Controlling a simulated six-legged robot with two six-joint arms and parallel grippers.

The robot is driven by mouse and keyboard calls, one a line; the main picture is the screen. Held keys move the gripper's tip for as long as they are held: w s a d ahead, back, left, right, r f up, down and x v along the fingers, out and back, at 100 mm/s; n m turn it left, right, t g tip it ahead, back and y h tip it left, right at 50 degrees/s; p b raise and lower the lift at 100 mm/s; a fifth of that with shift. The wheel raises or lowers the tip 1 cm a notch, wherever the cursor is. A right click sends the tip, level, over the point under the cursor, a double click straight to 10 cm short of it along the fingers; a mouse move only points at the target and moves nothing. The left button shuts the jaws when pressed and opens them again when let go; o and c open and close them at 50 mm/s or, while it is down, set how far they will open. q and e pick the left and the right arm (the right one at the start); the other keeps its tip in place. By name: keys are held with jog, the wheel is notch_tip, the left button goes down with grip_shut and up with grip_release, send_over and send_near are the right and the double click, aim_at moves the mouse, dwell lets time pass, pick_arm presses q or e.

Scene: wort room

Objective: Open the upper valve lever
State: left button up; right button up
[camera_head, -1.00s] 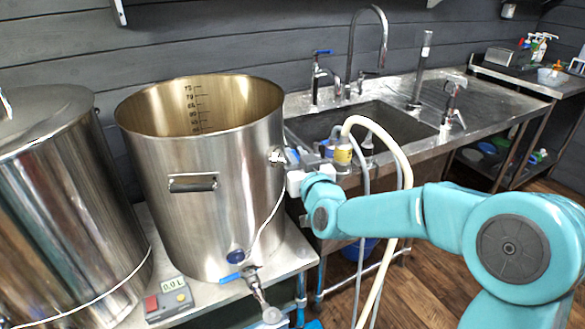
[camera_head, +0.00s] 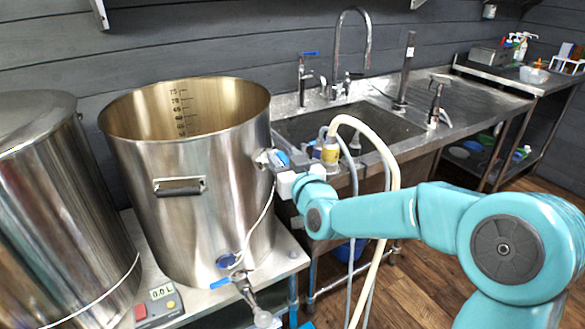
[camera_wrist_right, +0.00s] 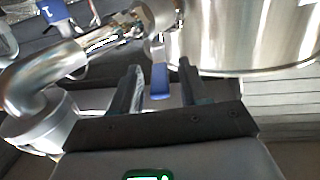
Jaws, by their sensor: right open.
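The large open steel pot (camera_head: 180,150) stands on a metal table, and its upper valve (camera_head: 262,158) is high on the right side. My right gripper (camera_head: 277,163) is at this valve. In the right wrist view my open gripper (camera_wrist_right: 158,68) has its two dark fingers on either side of the blue lever (camera_wrist_right: 160,83). The lever is between the fingers and does not look clamped. The pot's wall fills the top right of that view. In the head view the lever is mostly hidden by the gripper. My left gripper is not in view.
A lower valve with a blue lever (camera_head: 221,283) sticks out at the pot's base. A small box with a display (camera_head: 162,305) is on the table. A lidded steel pot (camera_head: 55,210) stands at left. A cream hose (camera_head: 390,200) hangs beside my arm, before the sink (camera_head: 350,120).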

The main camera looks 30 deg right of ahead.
jog(key=s+a+b, duration=0.2)
jog(key=s, duration=1.4)
jog(key=shift+a, duration=0.4)
